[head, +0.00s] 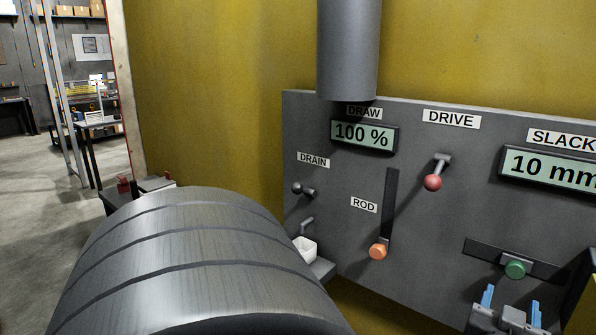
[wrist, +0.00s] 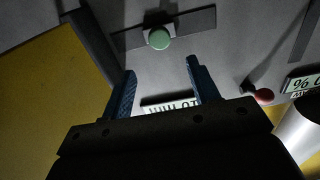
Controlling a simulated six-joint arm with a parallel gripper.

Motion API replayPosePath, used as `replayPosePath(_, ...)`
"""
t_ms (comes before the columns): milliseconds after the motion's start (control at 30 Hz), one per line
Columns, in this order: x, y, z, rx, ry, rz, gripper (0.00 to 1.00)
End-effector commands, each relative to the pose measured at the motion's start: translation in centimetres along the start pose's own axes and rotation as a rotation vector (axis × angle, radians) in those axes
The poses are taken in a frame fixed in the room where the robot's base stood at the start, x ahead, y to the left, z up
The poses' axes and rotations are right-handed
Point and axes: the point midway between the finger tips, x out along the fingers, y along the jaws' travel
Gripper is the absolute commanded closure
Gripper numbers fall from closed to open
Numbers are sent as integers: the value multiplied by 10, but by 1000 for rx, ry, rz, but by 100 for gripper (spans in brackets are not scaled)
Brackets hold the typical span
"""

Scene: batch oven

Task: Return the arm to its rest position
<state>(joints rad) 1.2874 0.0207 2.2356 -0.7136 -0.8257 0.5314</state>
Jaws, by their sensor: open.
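My gripper (head: 511,303) is at the lower right of the head view, with its blue fingers apart and nothing between them. In the wrist view my gripper (wrist: 162,85) also shows open and empty. It is near the green knob (head: 515,268), which sits on a dark horizontal slot in the grey panel (head: 440,215). The green knob also shows in the wrist view (wrist: 158,39), beyond the fingertips and apart from them. The rest position itself is not marked in either view.
The panel holds a DRAW display (head: 363,136) reading 100 %, a SLACK display (head: 553,168) reading 10 mm, a red-ended DRIVE lever (head: 433,182), an orange ROD knob (head: 377,251) and a DRAIN lever (head: 303,189). A small white cup (head: 305,249) stands below the drain.

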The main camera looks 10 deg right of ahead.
Motion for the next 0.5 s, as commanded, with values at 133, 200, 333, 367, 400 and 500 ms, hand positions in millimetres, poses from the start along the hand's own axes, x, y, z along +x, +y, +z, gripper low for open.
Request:
replayPosePath(133, 26, -1, 1, 1, -2, -3, 45)
replayPosePath(200, 38, -1, 1, 1, -2, -2, 45)
replayPosePath(333, 60, -1, 1, 0, -1, -2, 45)
replayPosePath(367, 66, -1, 1, 0, -2, -2, 45)
replayPosePath(400, 72, -1, 1, 1, -3, -2, 45)
replayPosePath(500, 88, -1, 1, 0, -1, -2, 45)
